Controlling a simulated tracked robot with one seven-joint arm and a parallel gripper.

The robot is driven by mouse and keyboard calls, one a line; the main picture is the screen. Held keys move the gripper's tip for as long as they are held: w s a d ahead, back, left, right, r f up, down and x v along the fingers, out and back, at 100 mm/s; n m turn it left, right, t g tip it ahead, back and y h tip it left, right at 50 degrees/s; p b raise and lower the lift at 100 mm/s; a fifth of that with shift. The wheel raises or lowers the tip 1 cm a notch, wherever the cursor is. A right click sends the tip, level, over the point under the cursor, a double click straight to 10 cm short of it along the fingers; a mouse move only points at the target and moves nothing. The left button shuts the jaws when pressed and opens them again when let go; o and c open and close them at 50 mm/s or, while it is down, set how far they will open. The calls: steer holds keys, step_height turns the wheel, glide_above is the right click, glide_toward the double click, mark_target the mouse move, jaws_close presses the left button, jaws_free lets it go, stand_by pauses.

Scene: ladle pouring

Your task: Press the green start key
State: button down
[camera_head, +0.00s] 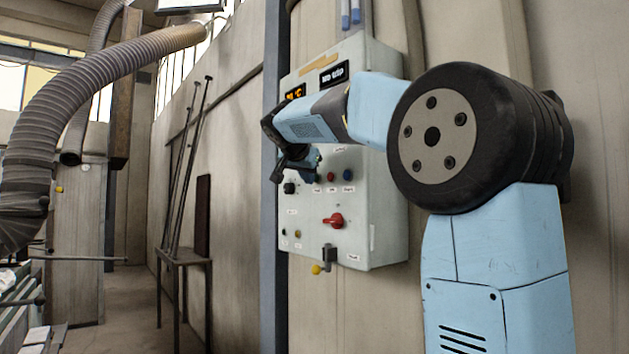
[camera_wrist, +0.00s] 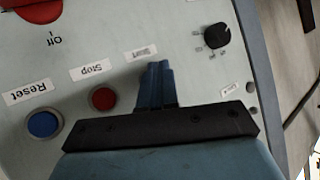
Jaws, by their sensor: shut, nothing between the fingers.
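The control panel (camera_head: 355,225) is a pale grey box on the wall. In the wrist view its lettering is upside down. The start label (camera_wrist: 140,52) shows just beyond my fingertips. The green start key itself does not show clearly; my fingers cover the spot by its label. My gripper (camera_wrist: 157,68) is shut and empty, its blue fingers pointing at the panel face. I cannot tell whether the tips touch the key. In the head view my gripper (camera_head: 296,168) is close in front of the panel's left half.
Near my fingers are the red stop button (camera_wrist: 103,98), the blue reset button (camera_wrist: 44,125) and a black knob (camera_wrist: 216,36). A red rotary switch (camera_head: 335,220) sits lower on the panel. A grey post (camera_head: 270,240) runs along the panel's left edge.

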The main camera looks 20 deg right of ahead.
steer(key=shift+d, duration=0.2)
steer(key=shift+a, duration=0.15)
stand_by(0.5)
steer(key=shift+s+a, duration=0.2)
steer(key=shift+a, duration=0.4)
steer(key=shift+s+a, duration=0.25)
steer(key=shift+a, duration=0.55)
steer(key=shift+s+a, duration=0.25)
steer(key=shift+a, duration=0.55)
steer(key=shift+s+a, duration=0.25)
steer(key=shift+a, duration=0.55)
steer(key=shift+d, duration=0.1)
steer(key=s+d+f+n+g+y, duration=0.1)
steer(key=s+f+n+g+y, duration=0.3)
steer(key=s+f, duration=3)
steer(key=s+n+y, duration=0.1)
steer(key=n+y, duration=0.2)
steer(key=n, duration=0.2)
steer(key=shift+s+d+f+n+g, duration=0.2)
steer(key=shift+s+f+n+g, duration=0.05)
steer(key=shift+s+n+g, duration=0.05)
